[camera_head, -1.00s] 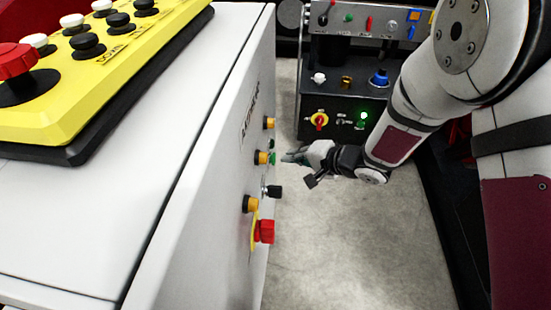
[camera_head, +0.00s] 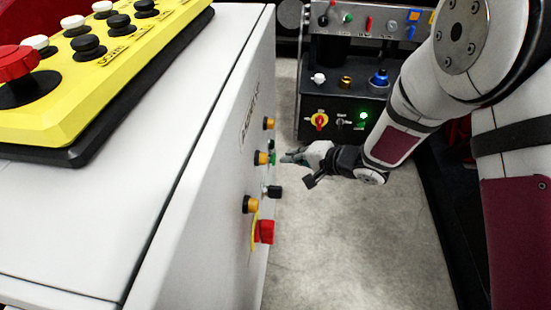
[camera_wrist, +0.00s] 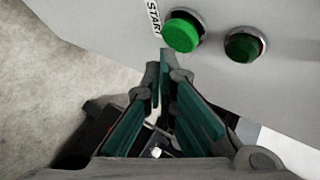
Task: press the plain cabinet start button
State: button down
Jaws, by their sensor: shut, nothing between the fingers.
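A bright green round button (camera_wrist: 183,33) sits in a metal ring on a pale panel beside a START label (camera_wrist: 154,18) in the wrist view. In the head view a green button (camera_head: 273,157) stands out from the side of the white cabinet (camera_head: 215,165). My gripper (camera_head: 283,158) is shut and empty, its tips pointing left at this button. In the wrist view the gripper tips (camera_wrist: 166,54) lie just below and left of the bright button. I cannot tell whether they touch it.
A darker green button (camera_wrist: 244,45) is right of the bright one. A black knob (camera_head: 273,191) and a red button (camera_head: 265,231) stick out lower on the cabinet. A dark control cabinet (camera_head: 345,95) stands behind. Grey floor (camera_head: 345,240) is clear below my gripper.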

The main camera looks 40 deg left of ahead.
jog(key=shift+s+a, duration=0.15)
jog(key=shift+a, duration=0.1)
jog(key=shift+s+a+p, duration=0.25)
jog(key=shift+a+p, duration=0.2)
dwell(1.0)
jog(key=shift+d, duration=0.1)
jog(key=shift+w+d+p, duration=0.4)
jog(key=shift+d+p, duration=0.1)
jog(key=shift+d, duration=0.15)
jog(key=shift+w+d+p, duration=0.35)
jog(key=shift+w+d, duration=0.1)
jog(key=shift+d, duration=0.25)
jog(key=shift+w+d+p, duration=0.35)
jog(key=shift+w+d, duration=0.1)
jog(key=shift+d, duration=0.3)
jog(key=shift+w+d+p, duration=0.35)
jog(key=shift+w+d, duration=0.1)
jog(key=shift+d, duration=0.25)
jog(key=shift+w+r, duration=0.1)
